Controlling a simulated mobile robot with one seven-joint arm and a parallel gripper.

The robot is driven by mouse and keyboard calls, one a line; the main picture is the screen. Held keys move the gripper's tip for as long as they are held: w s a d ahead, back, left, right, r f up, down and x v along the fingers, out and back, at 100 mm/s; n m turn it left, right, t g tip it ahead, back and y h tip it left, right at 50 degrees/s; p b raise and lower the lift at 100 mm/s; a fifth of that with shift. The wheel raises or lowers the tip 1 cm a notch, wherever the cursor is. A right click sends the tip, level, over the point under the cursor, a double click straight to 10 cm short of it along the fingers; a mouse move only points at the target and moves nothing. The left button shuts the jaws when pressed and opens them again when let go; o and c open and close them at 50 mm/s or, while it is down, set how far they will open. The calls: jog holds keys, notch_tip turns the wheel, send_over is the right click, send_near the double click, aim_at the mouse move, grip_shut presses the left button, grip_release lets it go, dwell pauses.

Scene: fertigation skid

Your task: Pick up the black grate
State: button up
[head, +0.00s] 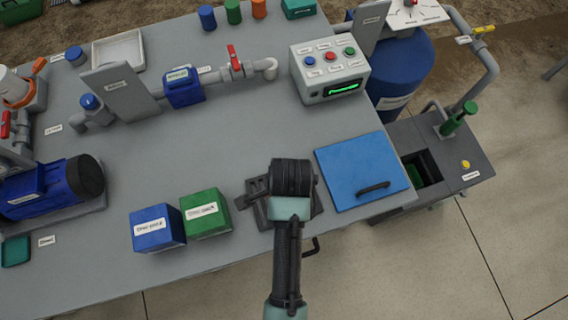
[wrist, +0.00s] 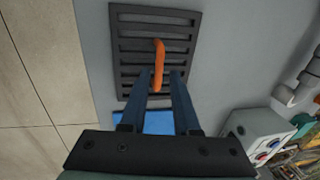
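The black grate (wrist: 190,50) is a slotted, flat square with an upright orange handle (wrist: 159,58) at its middle. In the head view the grate (head: 254,186) lies on the grey bench near the front edge, largely hidden under my arm. In the wrist view my gripper (wrist: 161,75) is open, its two dark blue fingers pointing at the grate. The handle's near end shows between the fingertips, with a gap on each side. I cannot tell how far the fingertips are above the grate. The head view hides the fingers.
A blue panel (head: 354,168) with a dark handle lies right of the grate. Green (head: 205,213) and blue (head: 157,227) boxes stand to its left. A control box (head: 328,72), a pipe with a red-handled valve (head: 236,66) and a pump (head: 50,186) stand further off. The bench behind the grate is clear.

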jog(key=shift+w+d+f, duration=0.1)
jog(key=shift+w+f, duration=0.1)
jog(key=shift+f, duration=0.7)
jog(key=shift+w+d+f, duration=0.1)
jog(key=shift+w+f, duration=0.05)
jog(key=shift+f, duration=0.7)
jog(key=shift+w+f, duration=0.2)
jog(key=shift+f, duration=0.7)
grip_shut()
